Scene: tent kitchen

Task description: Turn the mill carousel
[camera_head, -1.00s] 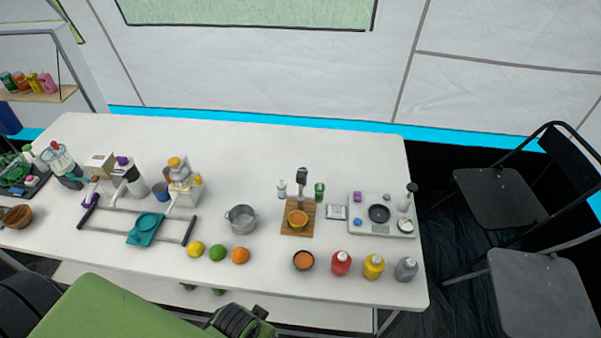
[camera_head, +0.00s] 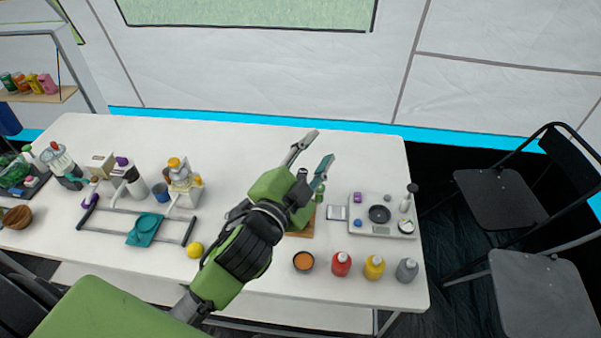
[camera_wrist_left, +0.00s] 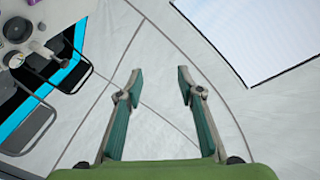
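What seems to be the mill carousel stands near the table's right half, and my left arm mostly hides it. Its dark top (camera_head: 302,174) and a green mill or bottle (camera_head: 319,194) show between and beside the fingers. A strip of the wooden board (camera_head: 305,233) shows below. My left gripper (camera_head: 318,149) is open and empty, above this spot, with its fingers toward the back of the table. In the left wrist view the open fingers (camera_wrist_left: 155,82) have only tent wall behind them. My right gripper is not in view.
A grey tray (camera_head: 356,229) with a black pan stands to the right. A bowl (camera_head: 303,261) and red, yellow and grey bottles line the front edge. The back of the table is clear.

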